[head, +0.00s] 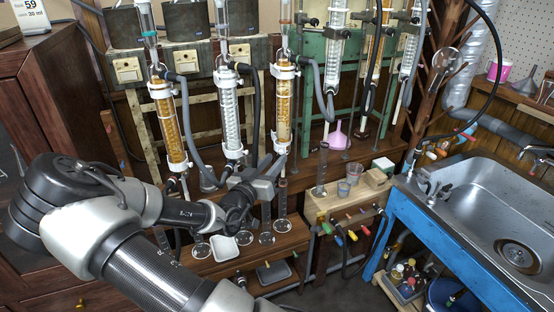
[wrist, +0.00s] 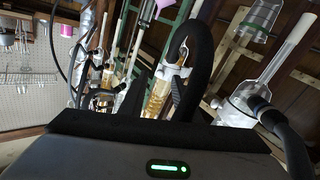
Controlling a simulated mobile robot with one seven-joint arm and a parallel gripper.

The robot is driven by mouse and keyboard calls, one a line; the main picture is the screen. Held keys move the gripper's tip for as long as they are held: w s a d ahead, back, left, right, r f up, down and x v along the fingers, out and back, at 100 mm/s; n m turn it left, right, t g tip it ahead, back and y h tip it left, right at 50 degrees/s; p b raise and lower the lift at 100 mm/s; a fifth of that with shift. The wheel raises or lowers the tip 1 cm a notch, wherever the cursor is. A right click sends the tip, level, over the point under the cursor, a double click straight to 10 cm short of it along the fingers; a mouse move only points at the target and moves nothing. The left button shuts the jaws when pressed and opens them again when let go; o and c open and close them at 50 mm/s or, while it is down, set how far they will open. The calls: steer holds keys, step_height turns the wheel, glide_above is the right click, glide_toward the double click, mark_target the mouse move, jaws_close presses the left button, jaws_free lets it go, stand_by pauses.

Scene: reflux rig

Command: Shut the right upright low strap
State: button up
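The right upright of the front rig carries an amber-filled condenser (head: 284,108) with a white strap near its top and a white low strap (head: 280,147) near its bottom. Whether the low strap is open or shut is too small to tell. My gripper (head: 268,166) is just below and left of the low strap, with its dark fingers spread and nothing seen between them. In the wrist view, an amber condenser (wrist: 158,96) with a white fitting (wrist: 172,70) shows beyond the fingers, partly hidden by dark parts.
A clear condenser (head: 229,115) and another amber one (head: 168,122) stand to the left, with grey hoses looping between them. Round glass dishes and a white tray (head: 226,249) lie below. A wooden block with beakers (head: 344,190) and a steel sink (head: 490,205) are to the right.

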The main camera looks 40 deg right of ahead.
mark_target(278, 147)
steer(key=shift+x, duration=1.35)
jaws_close()
